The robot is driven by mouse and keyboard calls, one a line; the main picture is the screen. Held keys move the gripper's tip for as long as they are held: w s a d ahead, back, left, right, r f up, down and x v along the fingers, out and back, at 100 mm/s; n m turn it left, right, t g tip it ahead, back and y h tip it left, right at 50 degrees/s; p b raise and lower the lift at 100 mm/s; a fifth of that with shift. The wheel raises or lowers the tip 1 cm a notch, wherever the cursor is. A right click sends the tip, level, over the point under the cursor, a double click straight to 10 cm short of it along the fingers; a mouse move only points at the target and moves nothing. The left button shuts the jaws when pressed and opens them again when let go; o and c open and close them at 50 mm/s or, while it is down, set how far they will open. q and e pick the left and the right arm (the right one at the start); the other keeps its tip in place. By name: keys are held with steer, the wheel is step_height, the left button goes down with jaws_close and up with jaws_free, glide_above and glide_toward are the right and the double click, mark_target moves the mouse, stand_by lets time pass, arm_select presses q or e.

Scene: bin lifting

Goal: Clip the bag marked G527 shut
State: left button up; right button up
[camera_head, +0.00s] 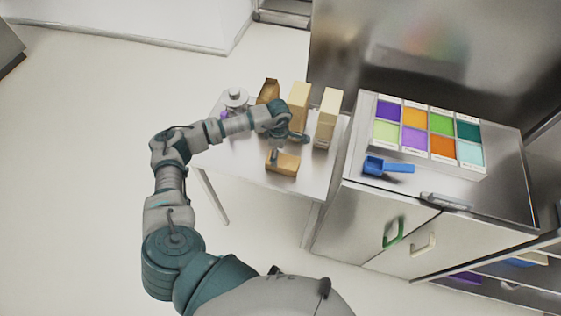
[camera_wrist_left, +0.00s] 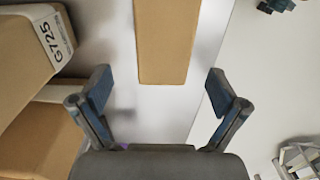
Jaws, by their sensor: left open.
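My left gripper (camera_head: 290,147) is open over the small table. Its two fingers also show spread and empty in the left wrist view (camera_wrist_left: 158,88). A tan block-shaped bag (camera_wrist_left: 166,42) lies ahead, in line with the gap between the fingers; no label shows on it. A tan bag (camera_wrist_left: 25,62) at the left of that view has a label reading G725. In the head view, two tall tan bags (camera_head: 299,97) (camera_head: 328,112) and a brown one (camera_head: 268,91) stand behind the gripper. A low tan one (camera_head: 284,164) sits at the front. No G527 label is readable.
A silver lidded container (camera_head: 236,98) with something purple (camera_head: 224,114) beside it stands at the table's back left. The cabinet (camera_head: 350,205) at right bears a tray of coloured compartments (camera_head: 428,160) and a blue scoop (camera_head: 385,167). Floor at left is clear.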

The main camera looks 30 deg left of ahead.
mark_target(283, 160)
arm_select(q)
steer(key=shift+d+r, duration=0.15)
steer(key=shift+d, duration=0.7)
steer(key=f, duration=0.1)
steer(key=d+f+p, duration=0.1)
steer(key=f, duration=0.1)
steer(key=shift+f, duration=0.1)
steer(key=shift+a+f, duration=0.25)
steer(key=shift+f, duration=0.2)
steer(key=shift+a+f, duration=0.2)
steer(key=shift+f, duration=0.25)
steer(key=shift+a+f, duration=0.2)
steer(key=shift+a, duration=0.1)
steer(key=shift+d, duration=0.15)
steer(key=shift+d+r, duration=0.15)
steer(key=shift+d, duration=0.25)
steer(key=c, duration=1.1)
steer(key=shift+c, duration=0.7)
steer(key=shift+a, duration=0.15)
arm_select(e)
steer(key=shift+d+r, duration=0.25)
steer(key=shift+d, duration=0.25)
steer(key=shift+d+r, duration=0.25)
steer(key=shift+d, duration=0.2)
